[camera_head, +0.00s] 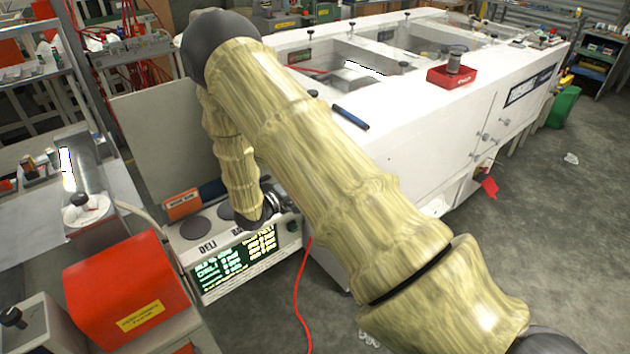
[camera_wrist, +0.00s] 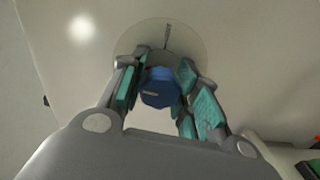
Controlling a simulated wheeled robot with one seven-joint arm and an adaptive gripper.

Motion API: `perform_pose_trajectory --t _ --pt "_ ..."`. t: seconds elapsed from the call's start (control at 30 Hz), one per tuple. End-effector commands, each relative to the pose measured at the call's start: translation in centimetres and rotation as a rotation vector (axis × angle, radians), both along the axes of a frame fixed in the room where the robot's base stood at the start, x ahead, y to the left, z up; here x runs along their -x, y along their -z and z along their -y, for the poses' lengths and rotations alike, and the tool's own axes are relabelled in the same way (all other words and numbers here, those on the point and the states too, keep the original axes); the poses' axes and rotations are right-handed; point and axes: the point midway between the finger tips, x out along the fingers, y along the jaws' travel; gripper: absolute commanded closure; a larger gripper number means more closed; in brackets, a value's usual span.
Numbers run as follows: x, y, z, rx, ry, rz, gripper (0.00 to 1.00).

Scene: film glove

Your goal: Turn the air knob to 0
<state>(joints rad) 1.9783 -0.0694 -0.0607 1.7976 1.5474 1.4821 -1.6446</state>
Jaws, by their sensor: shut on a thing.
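A blue knob (camera_wrist: 158,88) shows in the wrist view, in front of a pale round dial plate (camera_wrist: 190,38) on a light panel. The knob has a short light mark on its face, left of its middle. A dark line stands on the dial plate above the knob. My gripper (camera_wrist: 160,85) has its teal-padded fingers on both sides of the knob and is shut on it. Any numbers on the dial are not readable. In the head view the knob cannot be made out, and my arm covers much of the middle.
In the head view, a white unit with a lit green-and-yellow display (camera_head: 235,262) stands below my arm's end. A red box (camera_head: 125,290) stands at the lower left. A long white bench (camera_head: 420,130) runs behind my arm. A red cable (camera_head: 300,290) hangs to the floor.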

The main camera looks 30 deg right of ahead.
Motion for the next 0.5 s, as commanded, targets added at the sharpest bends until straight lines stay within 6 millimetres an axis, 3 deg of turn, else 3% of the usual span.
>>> perform_pose_trajectory --t 0.5 --pt "0.03 0.02 0.02 0.009 0.0 -0.121 0.93"
